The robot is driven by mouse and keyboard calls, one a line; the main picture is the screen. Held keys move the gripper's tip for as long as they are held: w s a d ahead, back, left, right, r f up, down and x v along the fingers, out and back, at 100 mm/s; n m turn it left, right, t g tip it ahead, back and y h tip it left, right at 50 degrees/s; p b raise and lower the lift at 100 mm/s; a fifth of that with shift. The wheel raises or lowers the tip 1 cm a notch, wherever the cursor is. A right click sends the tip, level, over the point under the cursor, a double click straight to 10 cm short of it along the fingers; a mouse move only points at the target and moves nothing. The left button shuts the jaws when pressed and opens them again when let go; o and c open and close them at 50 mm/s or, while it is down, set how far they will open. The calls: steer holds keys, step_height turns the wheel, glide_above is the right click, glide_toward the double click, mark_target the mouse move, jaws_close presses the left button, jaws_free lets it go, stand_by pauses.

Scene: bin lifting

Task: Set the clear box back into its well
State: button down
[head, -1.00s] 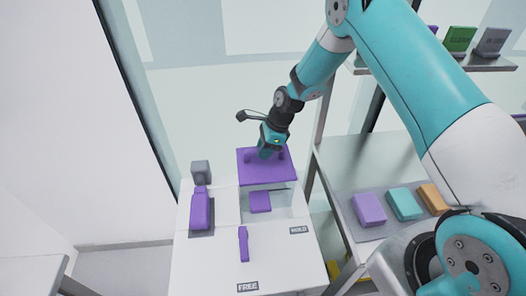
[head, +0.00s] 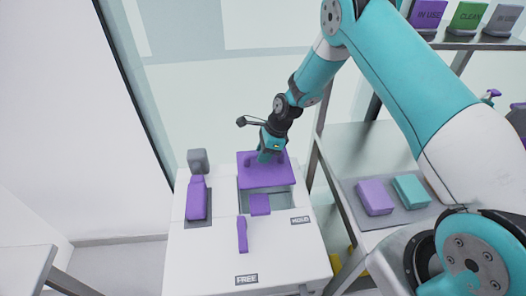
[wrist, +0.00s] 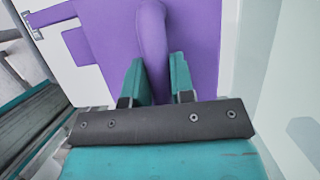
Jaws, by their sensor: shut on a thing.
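The clear box shows mainly by its purple lid (head: 266,172) and the purple plate on its front (head: 260,205); its clear walls are hard to make out. It is over the well (head: 284,200) in the white bench top, its lower part seemingly inside the opening. I cannot tell whether it touches the bottom. My gripper (head: 266,157) is shut on the purple handle on the lid. The wrist view shows the teal fingers (wrist: 160,80) on both sides of the handle (wrist: 151,35), with the lid (wrist: 195,50) beneath.
On the white bench (head: 205,260), a purple lever (head: 242,235) stands between the labels FREE (head: 246,280) and HOLD (head: 300,220). A purple part (head: 196,198) with a grey block (head: 198,160) is at left. A side table (head: 350,150) carries coloured boxes at right; a shelf is above.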

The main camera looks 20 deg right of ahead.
mark_target(264, 168)
steer(key=shift+f+b, duration=1.9)
steer(key=shift+f, duration=1.1)
steer(key=shift+s+r, duration=0.15)
steer(key=shift+r, duration=0.1)
steer(key=shift+f, duration=0.45)
steer(key=c, duration=0.9)
jaws_free()
